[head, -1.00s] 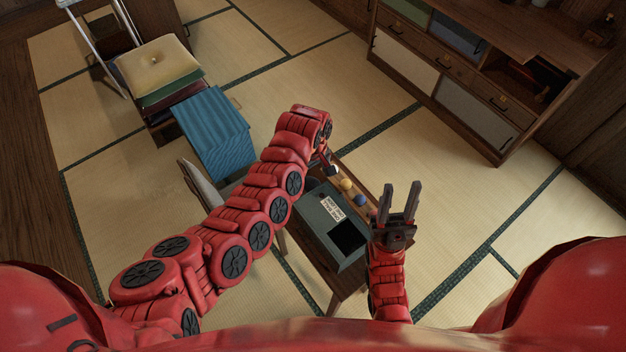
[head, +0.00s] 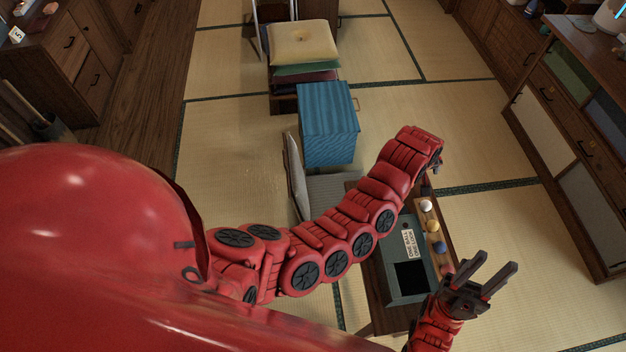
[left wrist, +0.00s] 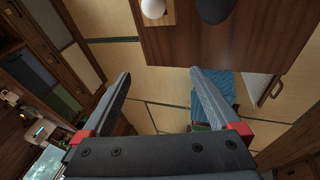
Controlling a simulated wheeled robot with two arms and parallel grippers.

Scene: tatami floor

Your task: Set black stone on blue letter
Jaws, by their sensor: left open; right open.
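A dark rounded thing (left wrist: 215,10), possibly the black stone, lies on the wooden table top (left wrist: 270,30) at the top edge of the left wrist view, partly cut off. I cannot make out a blue letter in either view. My left gripper (left wrist: 160,78) is open and empty, pointing toward the table edge, with the dark thing apart from its fingers. In the head view its arm hides part of the table, and its fingers barely show. My right gripper (head: 498,264) is open and empty beside the table's right side.
On the table stand a grey box (head: 388,255) with a label and dark opening, and a row with a white ball (head: 426,205), a yellow ball (head: 433,225) and a blue ball (head: 439,246). A blue cloth-covered block (head: 328,125), stacked cushions (head: 303,45) and a cabinet (head: 545,130) stand beyond.

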